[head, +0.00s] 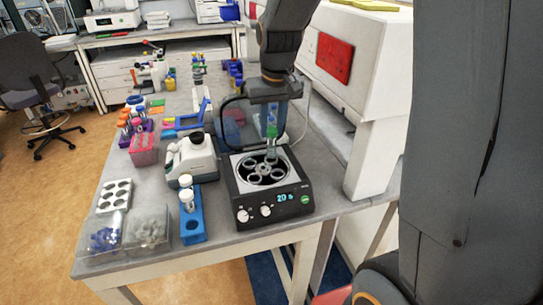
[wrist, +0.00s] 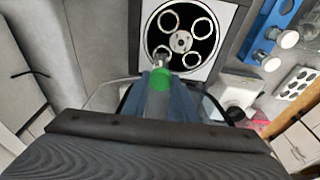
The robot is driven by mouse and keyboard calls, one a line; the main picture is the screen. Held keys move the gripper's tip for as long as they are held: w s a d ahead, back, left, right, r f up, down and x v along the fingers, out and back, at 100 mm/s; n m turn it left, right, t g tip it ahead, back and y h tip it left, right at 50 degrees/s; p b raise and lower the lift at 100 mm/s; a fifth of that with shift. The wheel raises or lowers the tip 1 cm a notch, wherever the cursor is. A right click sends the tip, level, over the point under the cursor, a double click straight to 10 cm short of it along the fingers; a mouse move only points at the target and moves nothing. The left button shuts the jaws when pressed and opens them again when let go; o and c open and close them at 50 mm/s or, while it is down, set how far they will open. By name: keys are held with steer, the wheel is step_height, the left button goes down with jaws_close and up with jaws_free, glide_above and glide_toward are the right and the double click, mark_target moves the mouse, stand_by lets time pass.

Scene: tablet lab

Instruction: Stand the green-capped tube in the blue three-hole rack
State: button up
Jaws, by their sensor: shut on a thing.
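The green-capped tube (head: 272,131) is in my gripper (head: 271,124), above the centrifuge rotor (head: 262,169) in the head view. In the wrist view its green cap (wrist: 161,80) sits between the fingers of my gripper (wrist: 160,84), with the clear body pointing at the rotor. I cannot tell whether its lower tip is inside a rotor hole or just above it. The blue three-hole rack (head: 193,228) stands left of the centrifuge. White-capped tubes (head: 187,197) fill its two far holes; its near hole is empty. The rack also shows in the wrist view (wrist: 262,42).
The black centrifuge (head: 272,207) has its clear lid raised behind the rotor. A white instrument (head: 191,158) stands behind the rack. Clear bins (head: 147,228) and a white holed block (head: 114,195) are left of it. A large white cabinet (head: 370,150) borders the right.

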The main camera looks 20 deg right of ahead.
steer(key=shift+r, duration=0.4)
step_height(320, 180, up, 4)
steer(key=p, duration=0.4)
steer(key=shift+r, duration=0.15)
steer(key=s+a+p, duration=0.1)
steer(key=s+a, duration=0.6)
steer(key=a, duration=0.5)
steer(key=s+a+p, duration=0.1)
steer(key=s+a, duration=0.5)
steer(key=a, duration=0.7)
steer(key=shift+s, duration=0.4)
steer(key=shift+f, duration=0.2)
steer(key=shift+f+b, duration=1.15)
steer(key=shift+f, duration=0.9)
